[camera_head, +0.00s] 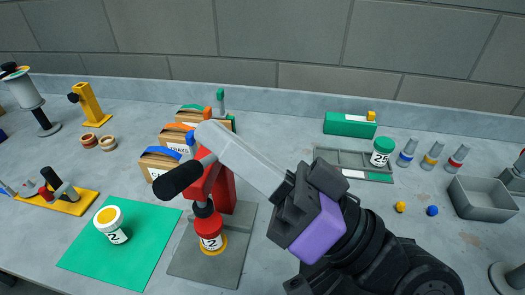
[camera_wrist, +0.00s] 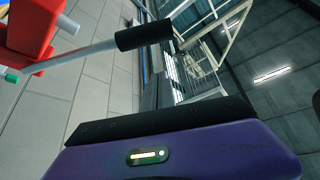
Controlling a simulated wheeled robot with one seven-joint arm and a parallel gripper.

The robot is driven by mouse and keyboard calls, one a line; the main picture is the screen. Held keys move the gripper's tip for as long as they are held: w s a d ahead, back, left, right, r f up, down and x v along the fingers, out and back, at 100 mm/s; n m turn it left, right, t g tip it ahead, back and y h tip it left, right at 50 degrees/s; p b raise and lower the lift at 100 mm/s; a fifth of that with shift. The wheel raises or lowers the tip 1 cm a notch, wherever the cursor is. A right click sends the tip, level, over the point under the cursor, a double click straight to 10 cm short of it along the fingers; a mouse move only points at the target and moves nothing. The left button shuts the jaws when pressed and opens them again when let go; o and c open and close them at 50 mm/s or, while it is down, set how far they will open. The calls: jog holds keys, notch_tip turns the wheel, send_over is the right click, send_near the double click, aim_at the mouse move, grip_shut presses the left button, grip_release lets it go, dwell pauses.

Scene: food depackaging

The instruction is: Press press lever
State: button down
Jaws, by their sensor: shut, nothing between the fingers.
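The press (camera_head: 220,190) is red and stands on a grey base plate (camera_head: 240,260). Its press lever (camera_head: 178,180) has a black grip on a grey rod that points to the near left. The lever also shows in the wrist view (camera_wrist: 145,36), rod and grip both visible. A white jar (camera_head: 211,242) marked 2 stands under the press's red ram. My gripper (camera_head: 210,132) is shut and empty, with its long grey fingers reaching left across the press top. The fingertips appear above and behind the black grip; I cannot tell whether they touch the lever. The fingers are not visible in the wrist view.
A jar with a yellow top (camera_head: 110,225) stands on a green mat (camera_head: 150,255) at left. Cardboard boxes (camera_head: 160,165) stand close behind the press. A grey tray (camera_head: 340,160) with a green-lidded jar (camera_head: 382,152) and a grey bin (camera_head: 480,197) are at right.

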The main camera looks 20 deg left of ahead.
jog(key=s+a+f, duration=0.1)
jog(key=s+f, duration=0.1)
jog(key=shift+a+f+p, duration=0.4)
dwell(0.3)
jog(key=s+f+n+g+b, duration=0.1)
jog(key=s+f+n+b, duration=0.1)
jog(key=f+b, duration=0.7)
jog(key=s+b, duration=0.1)
jog(key=b, duration=0.7)
jog(key=shift+d+f, duration=0.35)
jog(key=shift+g, duration=0.3)
